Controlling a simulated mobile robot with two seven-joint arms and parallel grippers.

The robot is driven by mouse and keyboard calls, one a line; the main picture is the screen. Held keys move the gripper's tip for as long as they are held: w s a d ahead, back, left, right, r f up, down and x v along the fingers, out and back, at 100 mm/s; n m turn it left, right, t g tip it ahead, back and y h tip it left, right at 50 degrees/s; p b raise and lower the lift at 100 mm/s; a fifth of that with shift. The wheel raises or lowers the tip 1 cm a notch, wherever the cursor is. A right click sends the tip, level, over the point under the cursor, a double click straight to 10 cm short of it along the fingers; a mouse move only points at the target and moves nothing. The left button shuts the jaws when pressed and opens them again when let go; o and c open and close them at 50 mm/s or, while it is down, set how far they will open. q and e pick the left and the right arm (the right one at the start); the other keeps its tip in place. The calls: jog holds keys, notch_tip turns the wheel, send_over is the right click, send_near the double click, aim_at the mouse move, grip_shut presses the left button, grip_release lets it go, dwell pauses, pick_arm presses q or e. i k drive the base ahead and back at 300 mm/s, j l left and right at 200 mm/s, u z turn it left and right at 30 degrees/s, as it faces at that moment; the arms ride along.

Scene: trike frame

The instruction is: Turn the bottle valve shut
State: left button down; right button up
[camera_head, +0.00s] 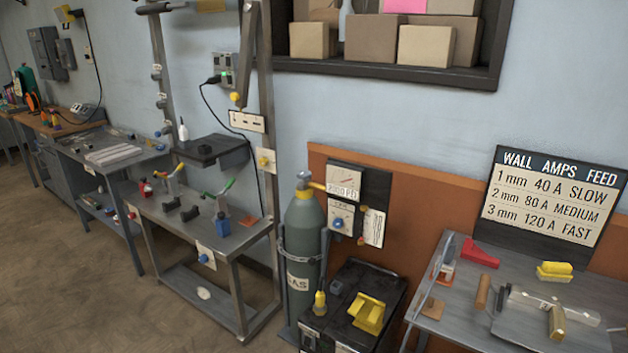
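A tall grey-green gas bottle (304,238) stands upright right of centre, with a yellow band at its shoulder and a label reading GAS. The bottle valve (304,178) sits on its top; a yellow fitting runs from it to the right. Whether the valve is open or shut cannot be told at this size. A chain (294,255) passes around the bottle. Neither my left nor my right gripper is in view.
A gauge panel (345,180) is right of the bottle. A black machine (350,300) with a yellow holder (367,313) stands close in front of it. A steel workbench (190,218) is to the left, a grey welding table (455,300) to the right. Open floor (80,270) lies lower left.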

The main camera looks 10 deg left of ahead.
aim_at(301, 175)
jog(key=z, duration=0.35)
jog(key=i+j+z, duration=0.15)
jog(key=j+z, duration=0.35)
jog(key=i+j+z, duration=0.1)
jog(key=j+z, duration=0.2)
jog(key=z, duration=0.15)
jog(key=j+z, duration=0.35)
jog(key=j, duration=0.7)
